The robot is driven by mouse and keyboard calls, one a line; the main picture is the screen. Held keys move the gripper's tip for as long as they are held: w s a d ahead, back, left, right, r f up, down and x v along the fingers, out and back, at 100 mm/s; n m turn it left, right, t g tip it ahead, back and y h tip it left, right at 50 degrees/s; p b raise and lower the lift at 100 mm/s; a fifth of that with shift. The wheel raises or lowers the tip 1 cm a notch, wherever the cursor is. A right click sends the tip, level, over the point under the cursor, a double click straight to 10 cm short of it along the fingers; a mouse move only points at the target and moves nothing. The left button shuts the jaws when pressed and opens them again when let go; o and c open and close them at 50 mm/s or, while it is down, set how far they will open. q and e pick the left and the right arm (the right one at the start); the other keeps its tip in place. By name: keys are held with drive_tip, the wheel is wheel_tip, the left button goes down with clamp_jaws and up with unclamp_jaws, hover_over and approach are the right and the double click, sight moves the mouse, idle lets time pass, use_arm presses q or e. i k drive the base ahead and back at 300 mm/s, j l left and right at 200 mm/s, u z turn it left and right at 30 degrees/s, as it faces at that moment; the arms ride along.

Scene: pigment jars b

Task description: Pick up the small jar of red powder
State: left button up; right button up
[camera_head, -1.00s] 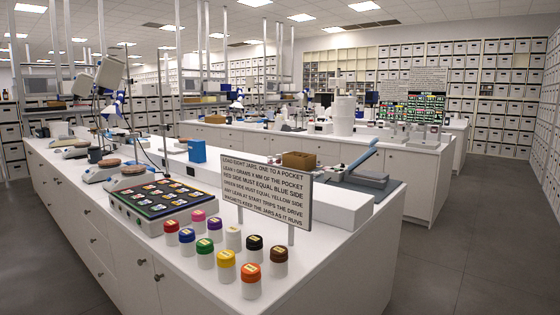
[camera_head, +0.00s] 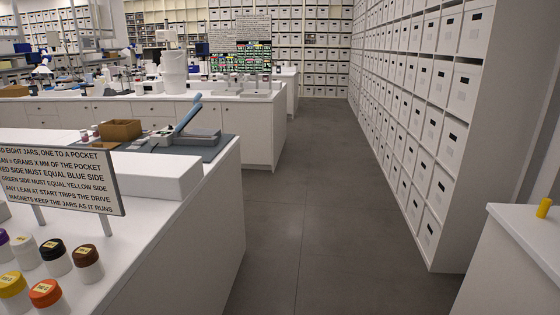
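Small white jars with coloured lids stand at the lower left on the white bench (camera_head: 160,250). They include a yellow-lidded jar (camera_head: 12,287), an orange-lidded jar (camera_head: 46,296), a black-lidded jar (camera_head: 56,258), a brown-lidded jar (camera_head: 88,264), a white-lidded jar (camera_head: 26,254) and a purple-lidded jar (camera_head: 4,246) cut by the left edge. No red-lidded jar is in view now. Neither of my grippers is in view.
A sign on posts (camera_head: 60,178) stands behind the jars. A cardboard box (camera_head: 120,130) and blue-handled device (camera_head: 186,122) are farther back. A grey floor aisle (camera_head: 310,220) is clear. Shelving (camera_head: 425,120) and a white counter (camera_head: 515,265) with a yellow object (camera_head: 543,208) line the right.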

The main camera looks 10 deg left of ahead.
sight(96, 130)
drive_tip(key=i+l+u, duration=0.1)
drive_tip(key=i, duration=1.95)
drive_tip(key=i+u, duration=0.15)
drive_tip(key=i, duration=0.4)
drive_tip(key=i+l+u, duration=0.1)
drive_tip(key=i, duration=0.45)
drive_tip(key=i+l+u, duration=0.15)
drive_tip(key=i, duration=0.35)
drive_tip(key=i+j+u, duration=0.15)
drive_tip(key=u, duration=0.25)
drive_tip(key=i+u, duration=0.3)
drive_tip(key=u, duration=0.15)
drive_tip(key=i+u, duration=0.25)
drive_tip(key=u, duration=0.15)
drive_tip(key=i+l+u, duration=0.1)
drive_tip(key=u, duration=0.35)
drive_tip(key=i+l+u, duration=0.2)
drive_tip(key=i+u, duration=0.2)
drive_tip(key=k, duration=0.05)
